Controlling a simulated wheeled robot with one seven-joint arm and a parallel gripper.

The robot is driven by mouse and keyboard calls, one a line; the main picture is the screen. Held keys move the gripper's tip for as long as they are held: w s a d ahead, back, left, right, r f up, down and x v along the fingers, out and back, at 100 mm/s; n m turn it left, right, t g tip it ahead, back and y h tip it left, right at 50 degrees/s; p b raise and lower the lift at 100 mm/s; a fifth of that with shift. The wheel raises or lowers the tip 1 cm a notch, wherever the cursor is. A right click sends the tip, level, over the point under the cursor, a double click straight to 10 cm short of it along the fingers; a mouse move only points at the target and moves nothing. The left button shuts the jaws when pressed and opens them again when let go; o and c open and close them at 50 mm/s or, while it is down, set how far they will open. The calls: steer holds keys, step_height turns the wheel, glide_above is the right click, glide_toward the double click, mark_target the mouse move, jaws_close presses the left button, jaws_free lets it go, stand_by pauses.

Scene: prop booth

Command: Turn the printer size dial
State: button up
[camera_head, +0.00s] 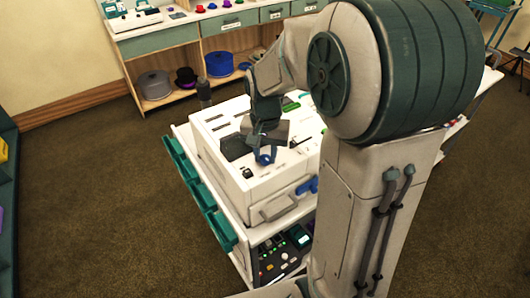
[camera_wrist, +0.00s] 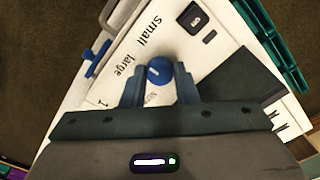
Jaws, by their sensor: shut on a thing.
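The printer (camera_head: 237,150) is a white box on a white cart in the head view, with its top panel under my gripper (camera_head: 265,155). In the wrist view, the size dial (camera_wrist: 159,70) is a round blue knob with a white mark. The words "small" and "large" are printed beside it on the white panel (camera_wrist: 133,45). My gripper (camera_wrist: 160,90) has one blue finger on each side of the dial and is shut on it. In the head view the dial is mostly hidden by the fingers.
A blue lever (camera_head: 307,187) and a grey handle (camera_head: 278,207) are on the printer's front. Teal trays (camera_head: 200,193) line the cart's left side. A lower shelf holds a device with buttons (camera_head: 283,258). A wooden shelf unit (camera_head: 187,40) stands behind. The carpet at left is clear.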

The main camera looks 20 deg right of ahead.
mark_target(265, 158)
steer(key=shift+n, duration=0.3)
steer(key=n+b, duration=0.1)
steer(key=n, duration=0.2)
steer(key=shift+n, duration=0.3)
steer(key=shift+n+b, duration=0.35)
steer(key=shift+n, duration=1.95)
steer(key=o, duration=1)
step_height(265, 158, up, 14)
steer(key=shift+b, duration=0.45)
